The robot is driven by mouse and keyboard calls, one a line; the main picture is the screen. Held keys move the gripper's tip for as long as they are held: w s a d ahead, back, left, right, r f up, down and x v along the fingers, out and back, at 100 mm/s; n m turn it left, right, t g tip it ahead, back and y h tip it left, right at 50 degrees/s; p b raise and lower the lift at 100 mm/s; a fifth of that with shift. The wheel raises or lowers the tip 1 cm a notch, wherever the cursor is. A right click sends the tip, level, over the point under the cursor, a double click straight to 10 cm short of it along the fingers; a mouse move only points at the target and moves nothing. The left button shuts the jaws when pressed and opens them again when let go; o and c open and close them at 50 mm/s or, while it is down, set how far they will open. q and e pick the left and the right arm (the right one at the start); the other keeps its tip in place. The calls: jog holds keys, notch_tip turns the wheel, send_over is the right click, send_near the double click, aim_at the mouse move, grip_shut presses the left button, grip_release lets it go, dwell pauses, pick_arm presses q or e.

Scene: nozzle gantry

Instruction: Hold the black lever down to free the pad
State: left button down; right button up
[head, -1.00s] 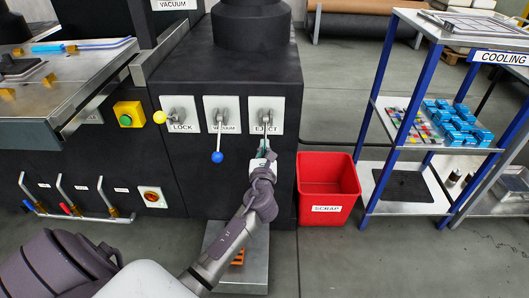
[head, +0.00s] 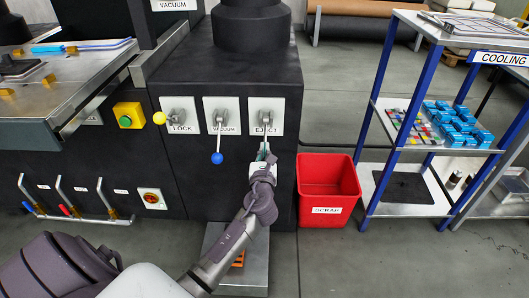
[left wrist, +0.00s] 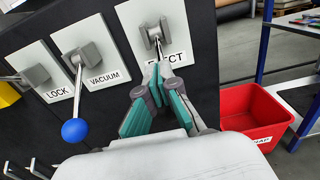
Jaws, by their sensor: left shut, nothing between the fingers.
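The EJECT lever (head: 266,117) hangs downward from its white plate on the black machine. Its rod also shows in the left wrist view (left wrist: 159,43). Its lower end is hidden behind my fingers, so no black knob shows. My left gripper (head: 263,155) is shut and empty at the lower end of this lever. In the left wrist view its teal-padded fingers (left wrist: 158,78) overlap the lever's end; I cannot tell whether they touch it. My right gripper is not in view. I cannot tell which thing is the pad.
The blue-knobbed VACUUM lever (head: 217,158) and yellow-knobbed LOCK lever (head: 159,118) are left of EJECT. A red SCRAP bin (head: 328,186) stands close on the right, then a blue rack (head: 378,105). A metal plate (head: 255,275) lies below my arm. Floor in front of the bin is clear.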

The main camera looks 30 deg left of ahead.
pick_arm(q)
jog(key=shift+s, duration=0.1)
dwell(0.5)
jog(key=shift+s+d+f, duration=0.1)
jog(key=shift+s+d, duration=0.05)
jog(key=shift+s, duration=0.05)
jog(key=shift+s+d+p, duration=0.2)
jog(key=shift+s+p, duration=0.1)
jog(key=p+v, duration=0.1)
jog(key=v, duration=0.7)
jog(key=shift+s+d+p, duration=0.2)
jog(key=shift+p, duration=0.2)
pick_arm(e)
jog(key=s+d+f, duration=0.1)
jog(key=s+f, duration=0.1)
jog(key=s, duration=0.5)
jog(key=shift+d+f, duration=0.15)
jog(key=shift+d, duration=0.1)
